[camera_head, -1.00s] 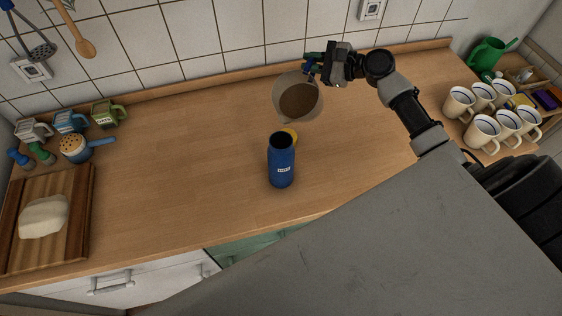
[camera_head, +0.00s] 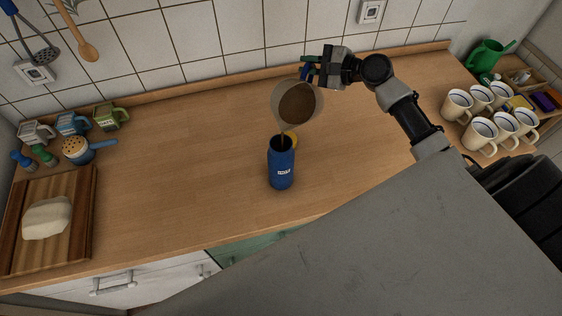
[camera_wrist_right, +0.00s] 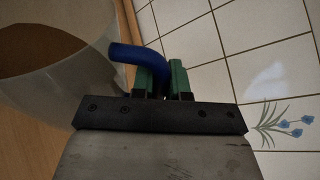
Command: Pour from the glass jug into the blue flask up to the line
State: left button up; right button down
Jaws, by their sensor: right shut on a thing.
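The glass jug (camera_head: 299,103) holds a brown liquid and is tilted above the blue flask (camera_head: 281,165), its spout low and to the left. My right gripper (camera_head: 311,68) is shut on the jug's blue handle. In the right wrist view, green fingers (camera_wrist_right: 163,78) are at the blue handle (camera_wrist_right: 127,58), beside the jug (camera_wrist_right: 50,65). My left gripper is not in view.
Several cups (camera_head: 480,133) stand at the right, with a green watering can (camera_head: 487,54) behind. Mugs (camera_head: 72,124), a shaker and a board (camera_head: 80,215) with dough are at the left. The middle worktop (camera_head: 190,160) is clear.

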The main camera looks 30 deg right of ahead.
jog(key=shift+a+r+n, duration=0.15)
jog(key=shift+r+n, duration=0.15)
dwell(0.5)
jog(key=shift+s+a+r, duration=0.2)
jog(key=shift+r, duration=0.1)
jog(key=shift+d+f, duration=0.1)
jog(key=shift+w+d+f, duration=0.15)
jog(key=shift+f, duration=0.15)
dwell(0.4)
jog(key=shift+a+r, duration=0.2)
jog(key=shift+r, duration=0.15)
jog(key=shift+s+a+r+n, duration=0.2)
jog(key=shift+s+r+n, duration=0.05)
jog(key=shift+s+n, duration=0.05)
jog(key=shift+r, duration=0.1)
dwell(0.6)
